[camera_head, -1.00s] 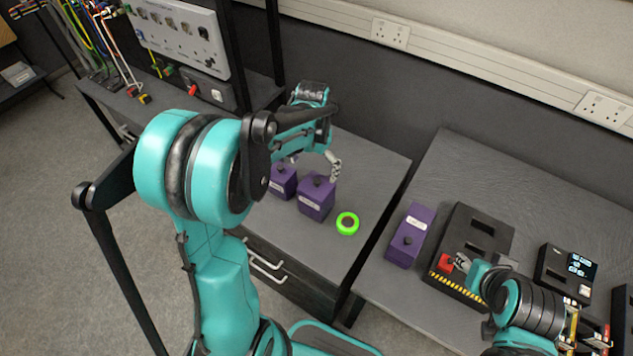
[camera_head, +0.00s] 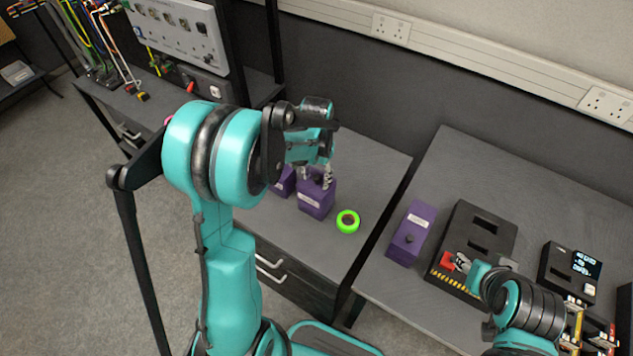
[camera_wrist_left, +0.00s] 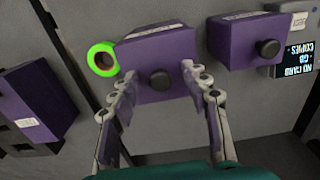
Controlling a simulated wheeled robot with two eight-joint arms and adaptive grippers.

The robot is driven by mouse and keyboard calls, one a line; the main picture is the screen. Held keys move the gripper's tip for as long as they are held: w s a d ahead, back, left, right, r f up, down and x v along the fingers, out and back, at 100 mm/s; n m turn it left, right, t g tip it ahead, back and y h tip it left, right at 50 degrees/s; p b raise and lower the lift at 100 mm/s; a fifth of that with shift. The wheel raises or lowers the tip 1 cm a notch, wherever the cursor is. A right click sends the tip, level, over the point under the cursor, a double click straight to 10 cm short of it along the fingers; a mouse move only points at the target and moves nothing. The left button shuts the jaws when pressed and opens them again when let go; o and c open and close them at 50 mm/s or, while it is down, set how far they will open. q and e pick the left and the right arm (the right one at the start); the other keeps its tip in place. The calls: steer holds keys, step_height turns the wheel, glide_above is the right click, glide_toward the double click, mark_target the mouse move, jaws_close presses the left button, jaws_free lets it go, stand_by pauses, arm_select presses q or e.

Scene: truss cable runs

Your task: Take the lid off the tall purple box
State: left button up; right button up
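A purple box (camera_head: 316,199) with a white label and a dark knob (camera_wrist_left: 160,80) on its lid stands on the left worktop. My left gripper (camera_head: 316,177) is above it, pointing down. In the left wrist view its two fingers (camera_wrist_left: 160,84) stand apart on either side of the knob, over the lid's side edges, with a gap to the knob. A second purple box (camera_head: 284,182) stands close by, partly hidden by my arm; its knob shows in the wrist view (camera_wrist_left: 268,48). My right gripper (camera_head: 461,262) is at a red part on a black device; its fingers are too small to judge.
A green ring (camera_head: 348,222) lies beside the box. A third purple box (camera_head: 411,234) and the black device (camera_head: 483,230) are on the right worktop, across a gap. A unit with a display (camera_wrist_left: 297,68) sits near the second box. A wall stands behind.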

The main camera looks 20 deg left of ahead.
arm_select(q)
steer(key=shift+s, duration=0.15)
jaws_close()
